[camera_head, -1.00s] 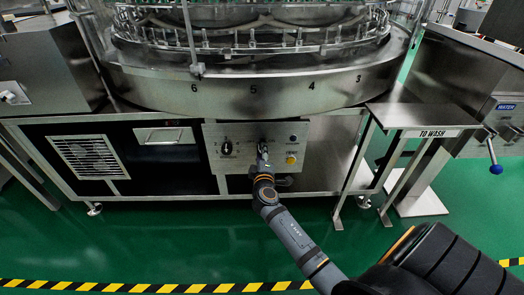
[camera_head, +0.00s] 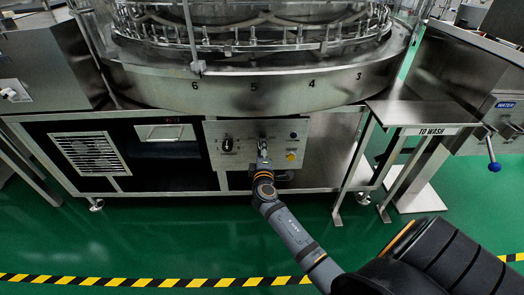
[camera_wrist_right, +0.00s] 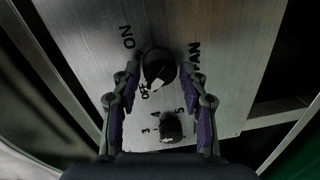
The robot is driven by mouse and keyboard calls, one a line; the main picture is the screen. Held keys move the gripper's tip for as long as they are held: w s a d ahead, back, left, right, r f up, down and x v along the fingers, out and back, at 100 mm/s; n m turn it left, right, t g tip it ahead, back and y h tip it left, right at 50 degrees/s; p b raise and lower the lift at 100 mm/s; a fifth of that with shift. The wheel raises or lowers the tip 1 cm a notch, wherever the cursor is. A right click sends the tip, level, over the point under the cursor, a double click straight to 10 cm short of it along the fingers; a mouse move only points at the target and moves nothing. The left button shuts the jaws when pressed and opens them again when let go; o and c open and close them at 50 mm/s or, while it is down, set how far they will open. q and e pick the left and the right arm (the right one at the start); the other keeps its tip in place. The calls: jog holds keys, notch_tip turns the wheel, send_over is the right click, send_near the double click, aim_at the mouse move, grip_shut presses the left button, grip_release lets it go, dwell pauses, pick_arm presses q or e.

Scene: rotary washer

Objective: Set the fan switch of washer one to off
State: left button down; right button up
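The fan switch (camera_wrist_right: 158,66) is a round dark knob on the metal panel in the right wrist view. A white mark on its lower side is near the OFF lettering (camera_wrist_right: 146,91); ON is printed at upper left and FAN at right. My right gripper (camera_wrist_right: 163,70) is open, with one finger on each side of the knob. A gap shows at the right finger; contact at the left finger is unclear. In the head view my right gripper (camera_head: 262,149) is at the washer's control panel (camera_head: 246,166) and hides the switch. My left gripper is out of view.
A numbered dial (camera_wrist_right: 171,128) is just below the switch, between the finger bases. The head view shows another black dial (camera_head: 227,145) to the left, and a blue button (camera_head: 293,136) and yellow button (camera_head: 291,157) to the right. A table frame (camera_head: 420,117) stands right of the panel.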

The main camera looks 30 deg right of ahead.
jog(key=shift+o, duration=1)
jog(key=v, duration=1.2)
jog(key=shift+d, duration=0.1)
